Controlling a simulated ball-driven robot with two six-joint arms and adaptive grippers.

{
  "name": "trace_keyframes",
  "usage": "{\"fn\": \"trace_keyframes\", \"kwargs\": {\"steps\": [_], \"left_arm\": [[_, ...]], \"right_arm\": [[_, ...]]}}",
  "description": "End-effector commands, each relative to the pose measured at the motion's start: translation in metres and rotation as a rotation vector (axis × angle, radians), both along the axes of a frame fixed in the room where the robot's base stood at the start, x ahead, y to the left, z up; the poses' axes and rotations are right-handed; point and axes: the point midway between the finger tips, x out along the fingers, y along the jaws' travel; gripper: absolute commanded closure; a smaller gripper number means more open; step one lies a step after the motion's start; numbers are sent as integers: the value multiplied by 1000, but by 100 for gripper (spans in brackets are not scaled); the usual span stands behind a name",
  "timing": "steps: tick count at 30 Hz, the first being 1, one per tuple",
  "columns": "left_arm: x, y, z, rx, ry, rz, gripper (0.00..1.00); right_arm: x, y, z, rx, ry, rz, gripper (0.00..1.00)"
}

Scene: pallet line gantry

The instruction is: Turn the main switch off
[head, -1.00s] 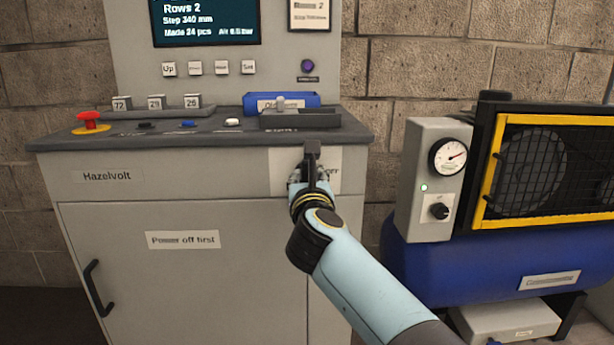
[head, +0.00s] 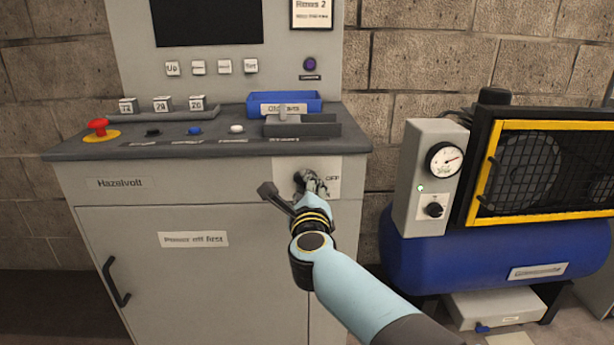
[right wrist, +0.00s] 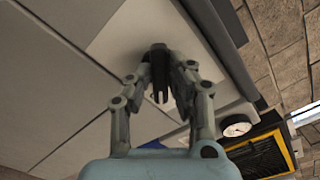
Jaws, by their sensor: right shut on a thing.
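The main switch is a dark handle on a white plate (head: 333,188) at the upper right of the grey cabinet front. In the head view my right gripper (head: 312,184) covers most of it; the word OFF shows to the right of the gripper. In the right wrist view the dark switch handle (right wrist: 160,75) sits between the two fingers of my right gripper (right wrist: 168,82), which is shut on it. The exact angle of the handle is hard to tell in the head view. The display screen (head: 207,22) above is black. My left gripper is not in view.
The cabinet top carries a red stop button (head: 98,128), small buttons, a blue tray (head: 292,103) and a dark grey holder (head: 320,126). A compressor with a blue tank (head: 450,250) and gauge box (head: 408,205) stands close on the right.

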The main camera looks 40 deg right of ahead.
Motion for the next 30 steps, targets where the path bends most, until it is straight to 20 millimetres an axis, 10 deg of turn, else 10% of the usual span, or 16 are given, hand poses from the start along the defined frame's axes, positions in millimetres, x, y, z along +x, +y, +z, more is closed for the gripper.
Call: {"fn": "trace_keyframes", "kwargs": {"steps": [30], "left_arm": [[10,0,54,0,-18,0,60]], "right_arm": [[1,2,-5,-583,360,2,100]]}}
